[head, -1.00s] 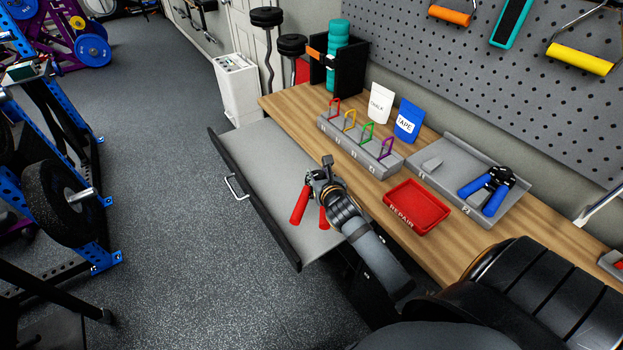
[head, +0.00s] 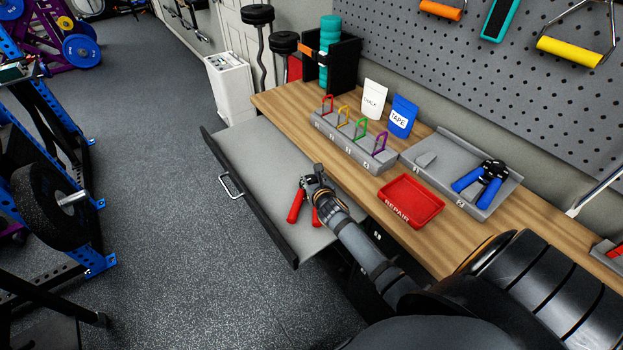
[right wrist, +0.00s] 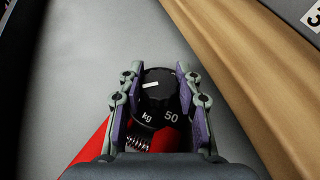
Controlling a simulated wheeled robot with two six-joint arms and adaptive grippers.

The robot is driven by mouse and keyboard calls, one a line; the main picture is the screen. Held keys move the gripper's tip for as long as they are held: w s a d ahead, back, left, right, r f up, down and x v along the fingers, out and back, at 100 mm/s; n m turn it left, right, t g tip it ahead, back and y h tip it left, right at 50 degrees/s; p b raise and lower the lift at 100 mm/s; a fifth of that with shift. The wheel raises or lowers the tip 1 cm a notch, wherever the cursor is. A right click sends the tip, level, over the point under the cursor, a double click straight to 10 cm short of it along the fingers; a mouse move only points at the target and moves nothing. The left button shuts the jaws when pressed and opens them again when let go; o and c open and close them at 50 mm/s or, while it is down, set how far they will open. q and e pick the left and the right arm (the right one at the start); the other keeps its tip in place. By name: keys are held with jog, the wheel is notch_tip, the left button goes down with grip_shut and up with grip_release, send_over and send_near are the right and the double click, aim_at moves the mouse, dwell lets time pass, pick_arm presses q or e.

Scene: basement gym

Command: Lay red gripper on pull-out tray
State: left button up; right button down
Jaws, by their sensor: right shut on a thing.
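The red gripper, a hand exerciser with two red handles (head: 296,206), is held over the right part of the grey pull-out tray (head: 262,160). My right gripper (head: 316,182) is shut on it. In the right wrist view my right gripper's fingers (right wrist: 158,100) clasp its black dial (right wrist: 160,88) marked "kg 50", with a spring and red handles below. The bare tray surface (right wrist: 95,60) shows beneath. I cannot tell whether the handles touch the tray. My left gripper is not in view.
The tray juts from the wooden bench (head: 285,100), with a black front and handle (head: 231,187). On the bench are a numbered rack with coloured clips (head: 350,145), a red REPAIR tray (head: 410,201) and a grey holder (head: 440,150) with a blue hand gripper (head: 482,180). Most of the tray is clear.

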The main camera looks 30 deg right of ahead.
jog(key=c, duration=1.2)
grip_release()
jog(key=shift+f, duration=0.1)
jog(key=v, duration=1.2)
